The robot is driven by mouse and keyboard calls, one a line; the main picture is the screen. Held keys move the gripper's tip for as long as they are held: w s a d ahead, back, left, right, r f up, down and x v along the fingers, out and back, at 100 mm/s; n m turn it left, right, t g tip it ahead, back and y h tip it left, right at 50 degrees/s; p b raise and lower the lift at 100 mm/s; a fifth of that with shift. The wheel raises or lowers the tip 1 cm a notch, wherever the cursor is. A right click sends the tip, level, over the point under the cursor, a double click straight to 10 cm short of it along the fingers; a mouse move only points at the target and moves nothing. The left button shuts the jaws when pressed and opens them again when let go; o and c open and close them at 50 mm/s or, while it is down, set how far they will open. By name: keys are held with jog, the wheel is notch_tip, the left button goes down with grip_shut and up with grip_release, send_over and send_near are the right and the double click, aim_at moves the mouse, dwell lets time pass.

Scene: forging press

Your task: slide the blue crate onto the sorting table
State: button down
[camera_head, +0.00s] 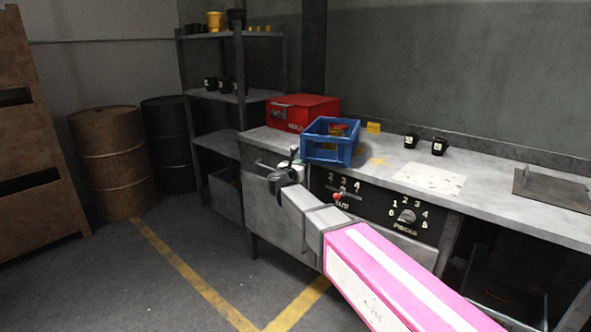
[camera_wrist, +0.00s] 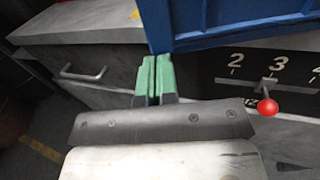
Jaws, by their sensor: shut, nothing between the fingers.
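The blue crate (camera_head: 341,150) stands upright at the front edge of the grey worktop (camera_head: 480,182), likely the sorting table. I cannot tell how far it overhangs. Yellow and red items show inside it. In the wrist view the crate (camera_wrist: 230,25) fills the upper right, its lower edge above the black dial panel. My gripper (camera_head: 293,158) is just left of and in front of the crate's near left corner. Its green fingertips (camera_wrist: 154,80) are together and empty, close beside that corner; I cannot tell if they touch it.
A red toolbox (camera_head: 303,112) stands behind the crate, to its left. Black cups (camera_head: 439,146), a paper sheet (camera_head: 430,178) and a dark plate (camera_head: 553,190) lie to the right. A red-knobbed lever (camera_wrist: 267,107) projects from the panel below the crate. A drawer handle (camera_wrist: 84,74) is left.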

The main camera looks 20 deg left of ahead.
jog(key=shift+w, duration=0.2)
jog(key=w, duration=0.3)
jog(key=shift+w+d, duration=0.2)
jog(key=shift+s, duration=0.1)
